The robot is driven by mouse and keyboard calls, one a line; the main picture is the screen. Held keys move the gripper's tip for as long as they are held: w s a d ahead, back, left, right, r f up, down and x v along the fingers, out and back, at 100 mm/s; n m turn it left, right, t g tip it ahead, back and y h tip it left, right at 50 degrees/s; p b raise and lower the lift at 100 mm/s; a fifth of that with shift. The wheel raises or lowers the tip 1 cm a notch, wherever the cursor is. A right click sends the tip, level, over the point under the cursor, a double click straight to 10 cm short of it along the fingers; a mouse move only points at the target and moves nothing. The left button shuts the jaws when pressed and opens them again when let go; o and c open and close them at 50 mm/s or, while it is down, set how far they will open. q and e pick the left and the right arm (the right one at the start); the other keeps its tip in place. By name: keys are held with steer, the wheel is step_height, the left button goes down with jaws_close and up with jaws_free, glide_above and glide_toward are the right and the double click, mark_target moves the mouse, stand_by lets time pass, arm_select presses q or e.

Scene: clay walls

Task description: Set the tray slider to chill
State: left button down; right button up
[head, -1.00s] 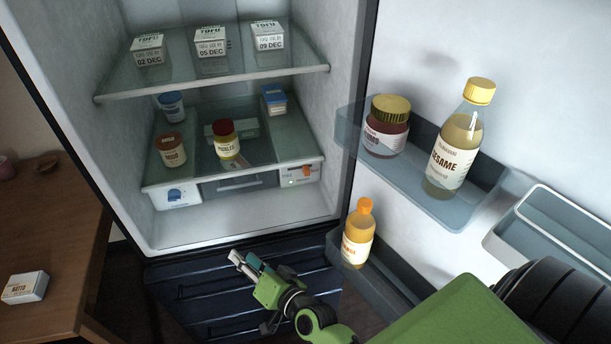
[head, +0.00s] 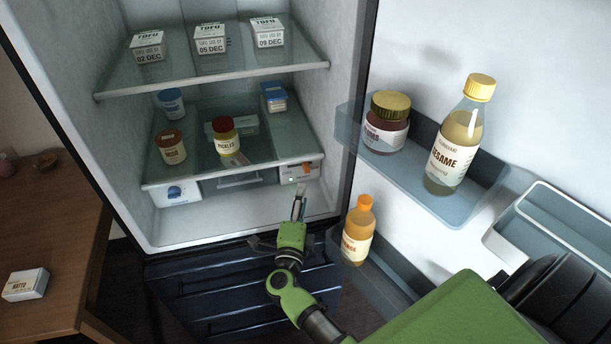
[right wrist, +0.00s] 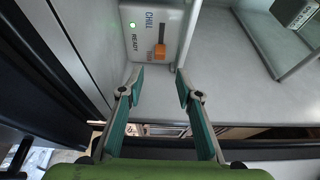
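The slider's orange knob (right wrist: 159,50) sits on a white panel (right wrist: 174,18) in the right wrist view. The panel carries the words CHILL and READY and a lit green lamp (right wrist: 132,24). In the head view the panel (head: 289,178) is under the right end of the lower glass shelf, its knob (head: 307,168) small and orange. My right gripper (head: 299,192) is just below and in front of the panel. In the right wrist view its two fingers (right wrist: 160,82) are apart, with nothing between them, and the knob lies ahead of the gap. My left gripper is not in view.
The fridge door on the right holds a sesame bottle (head: 455,140), a brown jar (head: 386,125) and an orange-capped bottle (head: 357,232). The orange-capped bottle is close to my right gripper. A drawer (head: 235,182) is left of the panel. The fridge floor is bare.

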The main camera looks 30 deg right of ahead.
mark_target(306, 171)
steer(key=b+x, duration=0.2)
steer(key=x, duration=0.7)
steer(key=shift+w+d, duration=0.2)
steer(key=shift+w, duration=0.05)
jaws_close()
